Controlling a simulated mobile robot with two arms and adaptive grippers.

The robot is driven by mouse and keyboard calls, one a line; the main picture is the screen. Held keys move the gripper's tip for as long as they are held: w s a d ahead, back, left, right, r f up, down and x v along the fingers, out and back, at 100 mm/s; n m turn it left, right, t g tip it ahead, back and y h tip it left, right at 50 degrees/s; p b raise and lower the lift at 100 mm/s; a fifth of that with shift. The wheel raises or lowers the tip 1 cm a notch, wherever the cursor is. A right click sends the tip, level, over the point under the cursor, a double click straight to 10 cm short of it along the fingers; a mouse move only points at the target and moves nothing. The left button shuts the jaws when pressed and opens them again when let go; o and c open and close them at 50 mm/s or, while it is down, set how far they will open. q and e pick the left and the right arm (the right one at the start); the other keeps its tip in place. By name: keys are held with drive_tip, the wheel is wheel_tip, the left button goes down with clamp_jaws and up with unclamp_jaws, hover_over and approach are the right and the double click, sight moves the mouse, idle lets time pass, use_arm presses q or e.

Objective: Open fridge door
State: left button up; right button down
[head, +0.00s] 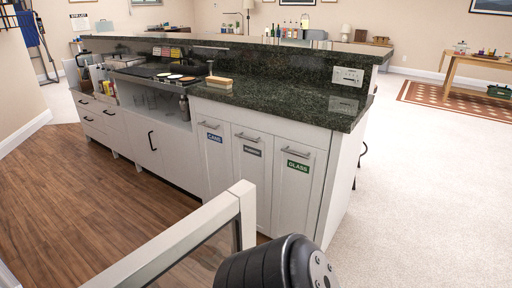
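A white-framed glass panel (240,205), which looks like the fridge door, stands close to me at the bottom middle. Its top corner and part of its glass show, and the rest runs out of the bottom of the head view. It stands out into the room at an angle, in front of the bar cabinets. The fridge body and the door handle cannot be seen. A black rounded link of my arm shows at the bottom, just right of the panel. Neither of my grippers is in view, so contact with the door cannot be told.
A bar with a dark granite top (270,95) and white cabinets (265,165) labelled for cans and glass stands beyond the panel. Wood floor (90,200) is clear at left. Pale carpet (430,190) is open at right. A wooden table (470,65) stands far right.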

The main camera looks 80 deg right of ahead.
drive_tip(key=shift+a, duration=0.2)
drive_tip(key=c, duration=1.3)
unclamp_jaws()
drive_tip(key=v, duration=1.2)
